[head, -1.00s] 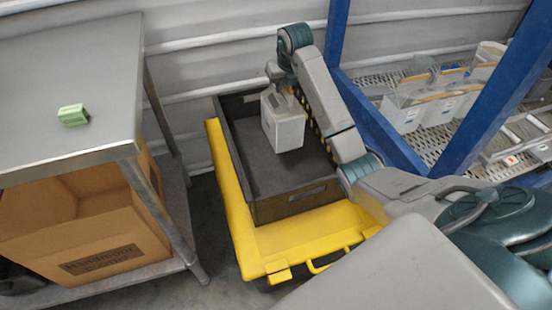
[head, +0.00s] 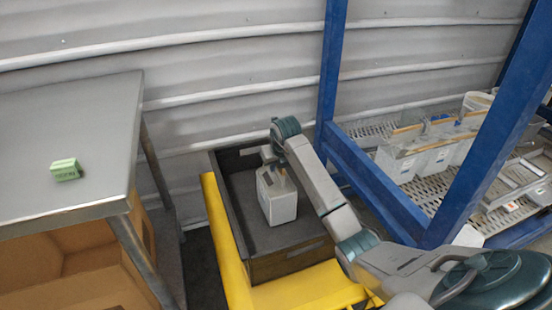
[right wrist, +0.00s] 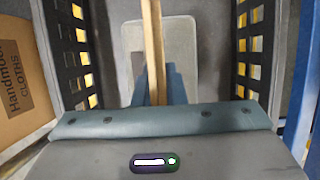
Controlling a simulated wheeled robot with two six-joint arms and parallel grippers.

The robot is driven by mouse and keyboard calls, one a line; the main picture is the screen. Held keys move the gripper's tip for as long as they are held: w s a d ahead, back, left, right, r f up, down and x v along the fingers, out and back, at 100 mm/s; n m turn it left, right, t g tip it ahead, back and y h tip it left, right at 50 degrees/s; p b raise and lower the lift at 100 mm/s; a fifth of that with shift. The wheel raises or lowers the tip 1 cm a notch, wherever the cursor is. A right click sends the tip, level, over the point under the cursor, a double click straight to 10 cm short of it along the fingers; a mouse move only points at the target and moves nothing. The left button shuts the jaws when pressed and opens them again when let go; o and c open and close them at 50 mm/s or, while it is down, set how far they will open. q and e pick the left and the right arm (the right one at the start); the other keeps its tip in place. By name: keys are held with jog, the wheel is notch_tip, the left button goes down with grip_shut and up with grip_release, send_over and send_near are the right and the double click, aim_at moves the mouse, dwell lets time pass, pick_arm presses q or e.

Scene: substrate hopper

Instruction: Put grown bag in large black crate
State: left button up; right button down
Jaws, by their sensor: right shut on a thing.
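The grown bag (head: 278,203) is a pale, boxy bag with a wooden strip along its top. It is upright inside the large black crate (head: 290,262), nearer its back half. My right gripper (head: 279,172) is shut on the bag's top from above. In the right wrist view the bag (right wrist: 180,50) lies beneath the strip (right wrist: 154,45), with the gripper's fingers (right wrist: 160,85) on either side of it. Crate walls (right wrist: 75,45) show on both sides. I cannot tell whether the bag touches the crate floor. My left gripper is not in view.
The crate stands on a yellow cart (head: 300,297). A grey table (head: 60,130) with a small green box (head: 65,170) is at left, with a cardboard box (head: 70,265) below. A blue-framed rack (head: 375,190) at right holds several similar bags (head: 425,160).

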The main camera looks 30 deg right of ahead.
jog(key=shift+f, duration=0.2)
jog(key=c, duration=1.9)
grip_release()
jog(key=shift+f, duration=0.15)
jog(key=o, duration=0.4)
jog(key=shift+s, duration=0.1)
